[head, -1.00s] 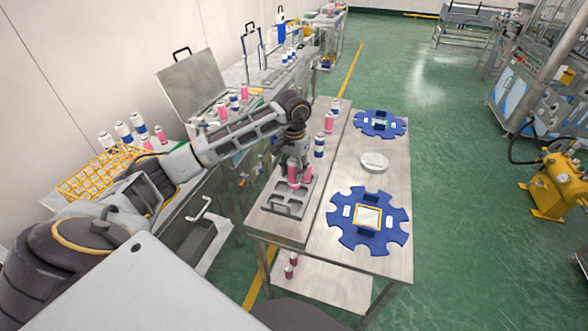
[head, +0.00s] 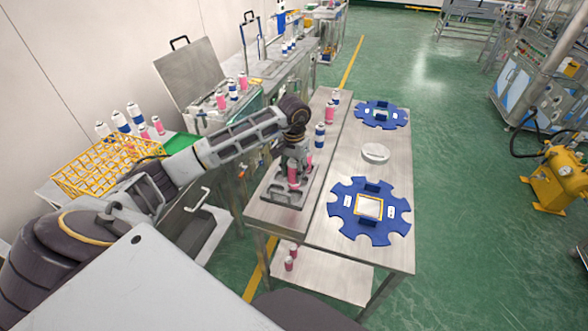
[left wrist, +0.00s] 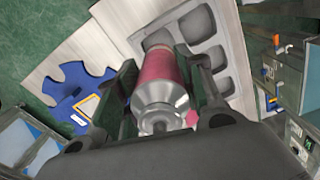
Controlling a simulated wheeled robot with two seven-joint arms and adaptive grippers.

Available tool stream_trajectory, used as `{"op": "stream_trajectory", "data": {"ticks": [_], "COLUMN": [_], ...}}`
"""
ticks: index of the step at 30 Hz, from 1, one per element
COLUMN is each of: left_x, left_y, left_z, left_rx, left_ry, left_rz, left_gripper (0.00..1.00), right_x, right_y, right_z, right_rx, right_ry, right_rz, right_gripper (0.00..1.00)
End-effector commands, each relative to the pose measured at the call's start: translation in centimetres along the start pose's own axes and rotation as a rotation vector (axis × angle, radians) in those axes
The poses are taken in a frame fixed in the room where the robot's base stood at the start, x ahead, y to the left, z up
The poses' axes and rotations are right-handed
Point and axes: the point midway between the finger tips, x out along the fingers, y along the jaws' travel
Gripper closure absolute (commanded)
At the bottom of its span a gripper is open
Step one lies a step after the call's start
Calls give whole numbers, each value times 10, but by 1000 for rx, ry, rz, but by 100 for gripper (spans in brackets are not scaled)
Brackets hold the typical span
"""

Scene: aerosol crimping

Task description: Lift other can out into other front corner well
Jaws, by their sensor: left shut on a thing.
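My left gripper (head: 293,172) is shut on a pink can (head: 293,180) with a silver top. The can is upright over the grey tray with wells (head: 275,204) on the near end of the steel table. In the left wrist view the can (left wrist: 160,70) lies between the two fingers, with empty wells of the tray (left wrist: 197,22) beside it. Whether the can's base touches a well is hidden. A second pink can (head: 309,161) stands just behind the gripper, partly hidden. A bit of pink also shows low beside the right finger in the left wrist view (left wrist: 191,118). My right gripper is out of view.
A blue notched fixture plate (head: 343,224) lies right of the tray, another (head: 382,106) at the far end. A white round piece (head: 376,153) lies between them. Blue-and-white and pink cans (head: 320,136) stand behind the tray. A yellow wire basket (head: 88,172) is at left.

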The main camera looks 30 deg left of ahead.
Motion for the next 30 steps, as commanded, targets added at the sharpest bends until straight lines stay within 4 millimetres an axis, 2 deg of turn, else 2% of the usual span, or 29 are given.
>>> {"op": "stream_trajectory", "data": {"ticks": [22, 30], "left_x": [47, 60], "left_y": [0, 0], "left_z": [0, 0], "left_rx": [-1, -1], "left_ry": [0, -1], "left_rz": [-1, -1], "left_gripper": [85, 85], "right_x": [41, 51], "right_y": [1, 22], "right_z": [4, 4], "right_rx": [0, -4], "right_ry": [1, 2], "right_rz": [2, 24], "right_gripper": [36, 36]}}
